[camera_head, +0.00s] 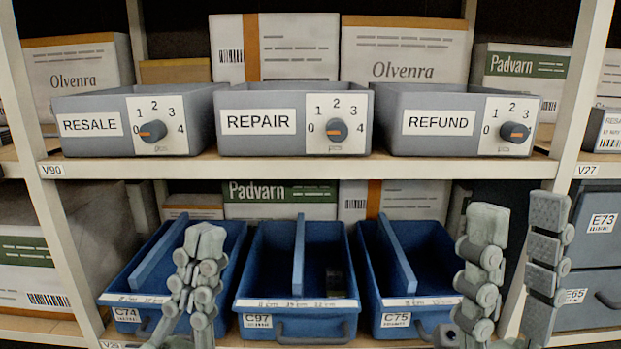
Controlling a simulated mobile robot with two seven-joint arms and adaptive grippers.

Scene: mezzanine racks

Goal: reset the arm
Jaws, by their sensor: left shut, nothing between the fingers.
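My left gripper (206,232) stands upright in front of the left blue bin, its fingers drawn together with nothing between them. My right gripper (518,218) stands upright at the lower right. Its two fingers are spread wide apart and the space between them is empty. It is in front of the right edge of the right blue bin and the rack post. Both grippers are below the upper shelf board, and their lower parts are cut off by the frame's bottom edge.
Grey trays marked RESALE (90,125), REPAIR (258,122) and REFUND (438,122), each with a dial, stand on the upper shelf. Blue divided bins C74 (127,315), C97 (258,321) and C75 (396,320) stand below. Rack posts (62,230) flank them. Grey drawers (598,255) are at right.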

